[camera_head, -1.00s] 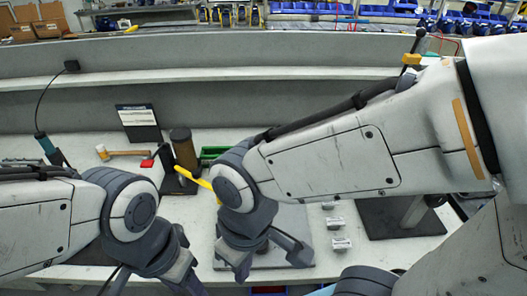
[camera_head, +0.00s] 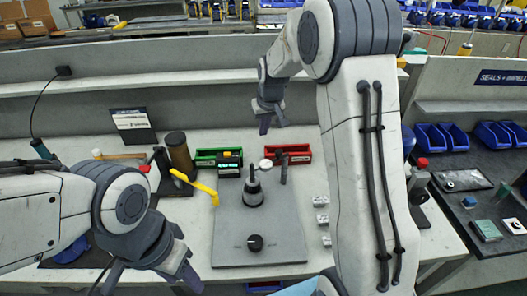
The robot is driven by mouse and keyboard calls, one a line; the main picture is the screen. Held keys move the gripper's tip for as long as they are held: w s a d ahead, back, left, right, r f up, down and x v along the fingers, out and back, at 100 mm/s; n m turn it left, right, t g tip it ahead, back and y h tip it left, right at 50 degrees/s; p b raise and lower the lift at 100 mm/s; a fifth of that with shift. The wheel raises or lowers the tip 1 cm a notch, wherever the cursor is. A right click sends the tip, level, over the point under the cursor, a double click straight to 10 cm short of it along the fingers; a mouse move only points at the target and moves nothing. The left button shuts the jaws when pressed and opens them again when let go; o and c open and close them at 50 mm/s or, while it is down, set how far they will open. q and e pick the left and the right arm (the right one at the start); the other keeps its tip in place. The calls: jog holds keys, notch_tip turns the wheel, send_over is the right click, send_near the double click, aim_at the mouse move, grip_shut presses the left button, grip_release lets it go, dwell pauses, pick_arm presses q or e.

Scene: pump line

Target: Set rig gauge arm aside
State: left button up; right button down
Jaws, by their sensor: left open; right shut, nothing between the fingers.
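The rig is a grey plate (camera_head: 225,245) on the bench with a dark cone-shaped spindle (camera_head: 253,190) and a black knob (camera_head: 255,242). Behind and right of the spindle stands a short dark post (camera_head: 283,168). A small round pale dial (camera_head: 265,163) sits between the post and the spindle's tip and looks like the gauge arm's end. I cannot tell whether it is over the tip or behind it. My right gripper (camera_head: 271,120) is shut and empty, above and behind the rig. My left gripper (camera_head: 148,280) is open and empty, low at the front left of the plate.
A green bin (camera_head: 206,158) and a red bin (camera_head: 298,154) stand behind the rig. A yellow bar (camera_head: 200,187) and a brown cylinder (camera_head: 180,153) are at its left. Small pale blocks (camera_head: 321,218) lie right of the plate. My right arm hides some bench.

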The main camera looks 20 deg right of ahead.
jog(key=shift+f, duration=0.1)
notch_tip(320, 180, down, 9)
jog(key=p, duration=0.4)
jog(key=shift+s, duration=0.4)
jog(key=shift+a+f, duration=0.15)
jog(key=shift+a, duration=0.05)
